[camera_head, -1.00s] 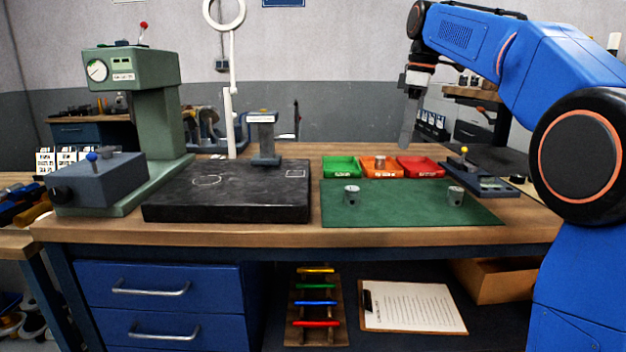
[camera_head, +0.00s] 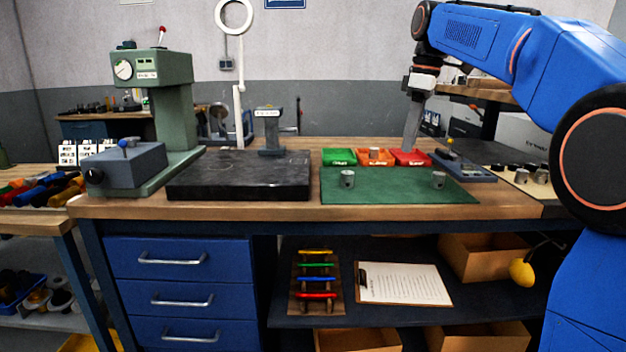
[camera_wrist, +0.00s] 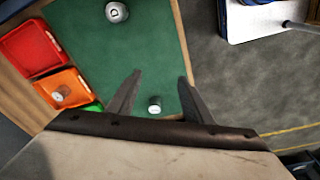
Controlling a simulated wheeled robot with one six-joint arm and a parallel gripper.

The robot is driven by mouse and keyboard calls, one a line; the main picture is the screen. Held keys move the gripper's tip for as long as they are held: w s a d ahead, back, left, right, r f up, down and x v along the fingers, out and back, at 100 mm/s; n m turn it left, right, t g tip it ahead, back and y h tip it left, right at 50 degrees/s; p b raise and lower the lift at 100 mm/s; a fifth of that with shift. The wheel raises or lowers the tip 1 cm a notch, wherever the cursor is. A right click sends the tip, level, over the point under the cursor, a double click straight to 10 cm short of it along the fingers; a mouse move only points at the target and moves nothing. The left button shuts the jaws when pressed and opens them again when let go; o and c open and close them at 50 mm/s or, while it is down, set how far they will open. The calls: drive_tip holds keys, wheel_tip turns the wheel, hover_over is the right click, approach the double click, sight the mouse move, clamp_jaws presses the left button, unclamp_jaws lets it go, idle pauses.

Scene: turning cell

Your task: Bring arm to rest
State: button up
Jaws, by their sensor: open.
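My blue arm reaches in from the right in the head view, and my gripper (camera_head: 411,140) hangs pointing down over the back right of the bench, near the red bin. In the wrist view my gripper (camera_wrist: 158,92) is open, its two fingers spread apart with nothing between them in their grasp. Below it lies the green mat (camera_wrist: 110,45). One metal part (camera_wrist: 117,12) stands on the mat at the top, and another metal part (camera_wrist: 154,104) shows between the fingers, lower down on the mat. Both parts also stand on the mat in the head view (camera_head: 400,190).
Green (camera_head: 339,157), orange (camera_head: 375,158) and red (camera_head: 411,158) bins stand behind the mat; the orange one holds a metal part. A black surface plate (camera_head: 238,178) and a green press (camera_head: 172,110) stand left. A clipboard (camera_head: 405,284) lies on the shelf below.

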drive_tip(key=s+d+f+m+t, duration=0.2)
drive_tip(key=s+f+m, duration=0.4)
drive_tip(key=s+f, duration=1)
drive_tip(key=s+d+f+m+t+h, duration=0.1)
drive_tip(key=s+f+m, duration=0.5)
drive_tip(key=s+f, duration=0.9)
drive_tip(key=s+d+t, duration=0.1)
drive_tip(key=s+d, duration=0.1)
drive_tip(key=s, duration=0.2)
drive_tip(key=shift+s+d+f+m, duration=0.2)
drive_tip(key=shift+s+f+m, duration=0.2)
